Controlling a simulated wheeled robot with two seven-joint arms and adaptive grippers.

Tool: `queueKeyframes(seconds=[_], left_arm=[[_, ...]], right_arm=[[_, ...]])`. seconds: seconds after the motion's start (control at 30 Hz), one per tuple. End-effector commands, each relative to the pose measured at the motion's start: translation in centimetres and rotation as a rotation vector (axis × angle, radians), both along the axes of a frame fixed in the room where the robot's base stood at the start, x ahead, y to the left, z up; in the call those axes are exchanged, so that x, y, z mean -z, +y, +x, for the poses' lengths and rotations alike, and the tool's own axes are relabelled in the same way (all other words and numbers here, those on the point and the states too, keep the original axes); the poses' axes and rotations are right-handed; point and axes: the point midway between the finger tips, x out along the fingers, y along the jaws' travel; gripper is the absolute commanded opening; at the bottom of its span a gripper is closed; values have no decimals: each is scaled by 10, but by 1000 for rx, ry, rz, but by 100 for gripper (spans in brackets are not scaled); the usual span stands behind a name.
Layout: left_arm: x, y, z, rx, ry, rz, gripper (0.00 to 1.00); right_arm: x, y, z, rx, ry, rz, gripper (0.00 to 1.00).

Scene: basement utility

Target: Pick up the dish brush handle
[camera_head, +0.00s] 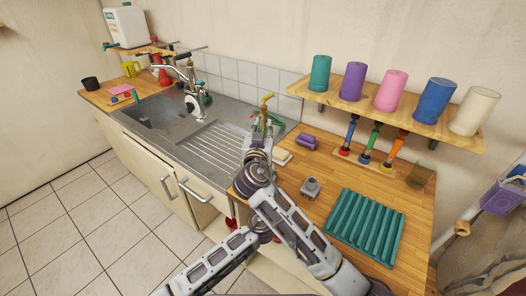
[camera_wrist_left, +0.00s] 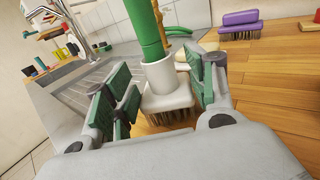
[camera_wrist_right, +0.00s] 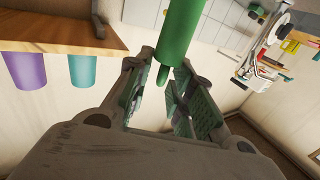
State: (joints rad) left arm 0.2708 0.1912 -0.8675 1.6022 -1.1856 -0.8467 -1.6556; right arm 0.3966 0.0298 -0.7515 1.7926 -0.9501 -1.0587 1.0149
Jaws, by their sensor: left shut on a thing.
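The dish brush has a white head and socket (camera_wrist_left: 162,95) with a thick green handle (camera_wrist_left: 151,30) standing up from it in the left wrist view. My left gripper (camera_wrist_left: 165,90) is shut on the brush head, with a finger on either side, low over the wooden counter. In the right wrist view the same green handle (camera_wrist_right: 180,32) reaches between my right gripper's fingers (camera_wrist_right: 163,95), its narrow end showing there. The right fingers are apart.
A purple brush (camera_head: 306,141) and a grey block (camera_head: 310,187) lie on the wooden counter (camera_head: 335,165). A ribbed teal mat (camera_head: 365,226) is to the right. A shelf (camera_head: 385,117) with several cups hangs behind. The sink (camera_head: 165,112) is at left.

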Motion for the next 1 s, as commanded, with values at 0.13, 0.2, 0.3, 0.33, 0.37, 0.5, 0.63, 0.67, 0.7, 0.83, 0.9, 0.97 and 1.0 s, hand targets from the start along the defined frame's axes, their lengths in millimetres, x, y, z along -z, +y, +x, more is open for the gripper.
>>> queueKeyframes(seconds=[0.13, 0.2, 0.3, 0.33, 0.37, 0.5, 0.63, 0.67, 0.7, 0.83, 0.9, 0.97, 1.0], left_arm=[[0, 0, 0, 0, 0, 0, 31], [0, 0, 0, 0, 0, 0, 31], [0, 0, 0, 0, 0, 0, 31], [0, 0, 0, -1, 0, 0, 31], [0, 0, 0, -1, 0, 0, 31], [0, 0, 0, -1, 0, 0, 31], [0, 0, 0, -1, 0, 0, 31], [0, 0, 0, -1, 0, 0, 31], [0, 0, 0, -1, 0, 0, 31], [0, 0, 0, -1, 0, 0, 31], [0, 0, 0, -1, 0, 0, 31], [0, 0, 0, -1, 0, 0, 31], [0, 0, 0, 0, 0, 0, 31]], right_arm=[[0, 0, 0, 0, 0, 0, 0], [0, 0, 0, 0, 0, 0, 0], [0, 0, 0, 0, 0, 0, 0], [0, 0, 0, 0, 0, 0, 0], [0, 0, 0, 0, 0, 1, 0], [-1, 0, 0, 0, 0, 1, 0], [-6, 0, 0, 0, -1, 2, 0], [-8, 0, 0, 0, -2, 2, 0], [-11, 1, 0, 0, -2, 3, 0], [-25, 0, 0, 0, -3, 5, 0], [-35, 0, 0, 0, -2, 4, 0], [-44, 1, 0, 0, -3, 5, 0], [-50, 0, 0, 0, -3, 5, 0]])
